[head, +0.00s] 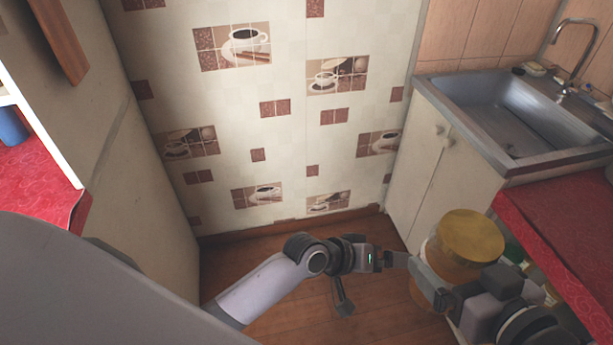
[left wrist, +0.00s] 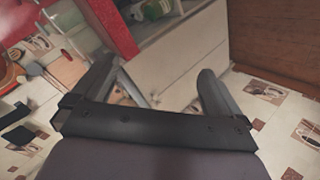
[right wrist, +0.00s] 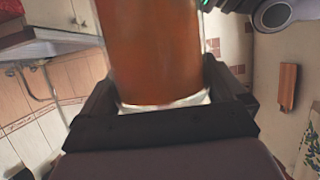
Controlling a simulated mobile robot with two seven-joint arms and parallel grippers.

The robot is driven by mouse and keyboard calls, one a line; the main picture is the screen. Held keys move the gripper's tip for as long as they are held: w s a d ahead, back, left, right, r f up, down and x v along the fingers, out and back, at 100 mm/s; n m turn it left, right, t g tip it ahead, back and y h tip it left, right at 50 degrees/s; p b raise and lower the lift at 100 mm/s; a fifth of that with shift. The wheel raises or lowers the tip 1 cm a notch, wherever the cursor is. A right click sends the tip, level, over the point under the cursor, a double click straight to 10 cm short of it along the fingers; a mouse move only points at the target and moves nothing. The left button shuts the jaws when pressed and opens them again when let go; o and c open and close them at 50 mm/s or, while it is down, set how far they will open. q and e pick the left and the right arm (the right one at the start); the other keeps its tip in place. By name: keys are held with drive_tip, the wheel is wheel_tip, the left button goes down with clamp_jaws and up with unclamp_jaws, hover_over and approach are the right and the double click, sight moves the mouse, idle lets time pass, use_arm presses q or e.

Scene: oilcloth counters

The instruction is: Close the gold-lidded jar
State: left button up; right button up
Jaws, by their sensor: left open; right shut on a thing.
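The jar (head: 452,268) has an amber-brown body and is held up at the lower right of the head view. Its round gold lid (head: 470,236) shows at its top; I cannot tell whether it is fully seated. My right gripper (head: 440,284) is shut around the jar body. In the right wrist view the jar's orange-brown side (right wrist: 152,50) fills the space between the fingers, with a pale end near the palm. My left gripper (head: 377,280) is open and empty, just left of the jar. Its spread fingers also show in the left wrist view (left wrist: 155,72).
A red-covered counter (head: 560,225) lies at the right, close to the right gripper, with a metal sink (head: 510,110) behind it. A white cabinet (head: 425,170) stands under the sink. Another red surface (head: 35,185) is at the left. Wooden floor (head: 380,325) lies below.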

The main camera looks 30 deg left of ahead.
drive_tip(key=shift+r, duration=0.2)
use_arm(q)
drive_tip(key=s+a+f+m+t+y, duration=0.1)
drive_tip(key=s+a+f+m+y, duration=0.1)
drive_tip(key=s+a, duration=0.6)
drive_tip(key=s+a+f+m+t+y, duration=0.1)
drive_tip(key=s+a+f+m+y, duration=0.1)
drive_tip(key=s+a, duration=0.6)
wheel_tip(320, 180, down, 3)
drive_tip(key=shift+s+r+t+y, duration=0.2)
drive_tip(key=shift+s+t+y, duration=0.2)
drive_tip(key=shift+s+y, duration=0.45)
use_arm(e)
drive_tip(key=shift+w+r, duration=0.1)
drive_tip(key=shift+r, duration=0.05)
drive_tip(key=w+d+f+m+t+h, duration=0.1)
drive_tip(key=w+d+m+t+h, duration=0.1)
drive_tip(key=d+m+h, duration=0.6)
drive_tip(key=d+t, duration=0.1)
drive_tip(key=d, duration=0.6)
drive_tip(key=shift+d+h, duration=0.3)
drive_tip(key=shift+d, duration=0.1)
drive_tip(key=shift+f, duration=0.1)
